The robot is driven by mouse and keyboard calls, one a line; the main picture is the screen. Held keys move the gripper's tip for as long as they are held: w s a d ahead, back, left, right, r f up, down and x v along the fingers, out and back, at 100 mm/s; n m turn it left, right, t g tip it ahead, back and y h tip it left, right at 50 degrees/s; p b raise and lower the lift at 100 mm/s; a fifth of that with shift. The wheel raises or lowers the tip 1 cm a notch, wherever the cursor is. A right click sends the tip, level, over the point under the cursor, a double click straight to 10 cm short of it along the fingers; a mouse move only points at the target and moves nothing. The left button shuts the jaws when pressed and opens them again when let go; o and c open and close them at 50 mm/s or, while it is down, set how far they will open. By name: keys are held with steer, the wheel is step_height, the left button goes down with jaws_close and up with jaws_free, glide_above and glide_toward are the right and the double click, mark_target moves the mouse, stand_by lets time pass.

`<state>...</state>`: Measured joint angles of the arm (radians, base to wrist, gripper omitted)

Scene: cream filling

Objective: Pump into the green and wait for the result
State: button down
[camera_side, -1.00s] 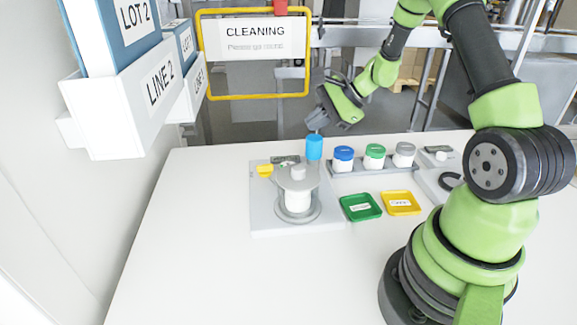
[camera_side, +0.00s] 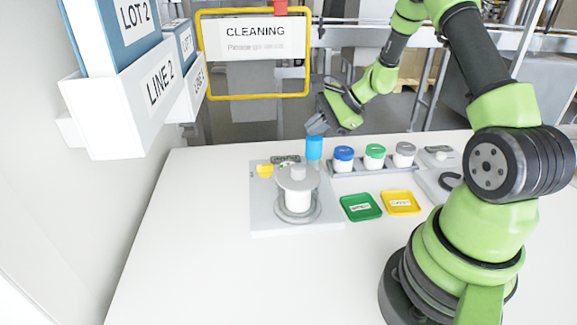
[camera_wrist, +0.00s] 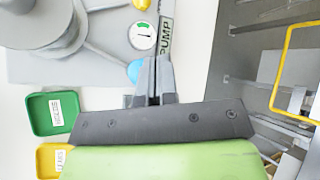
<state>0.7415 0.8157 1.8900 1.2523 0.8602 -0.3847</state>
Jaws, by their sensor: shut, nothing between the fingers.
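The pump station (camera_side: 250,222) is a grey base with a white jar (camera_side: 298,201) under a round grey head. A blue cylinder (camera_side: 314,148) stands at its back right corner and shows in part in the wrist view (camera_wrist: 134,70). A yellow knob (camera_side: 265,171) is at the back left. A dial with a green sector (camera_wrist: 142,36) sits beside the PUMP label (camera_wrist: 166,36). A green tray (camera_side: 360,207) lies right of the station. My gripper (camera_side: 316,126) is shut and empty, just above the blue cylinder; I cannot tell whether they touch.
A yellow tray (camera_side: 401,203) lies right of the green one. Behind them a grey rack (camera_side: 390,169) holds jars with blue (camera_side: 343,154), green (camera_side: 374,150) and grey (camera_side: 404,148) lids. A grey device (camera_side: 440,170) stands further right. The table's front left is clear.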

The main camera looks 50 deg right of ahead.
mark_target(315, 139)
steer(key=shift+f, duration=0.85)
stand_by(0.7)
steer(key=shift+r, duration=1.6)
steer(key=shift+r, duration=3)
steer(key=shift+a, duration=0.1)
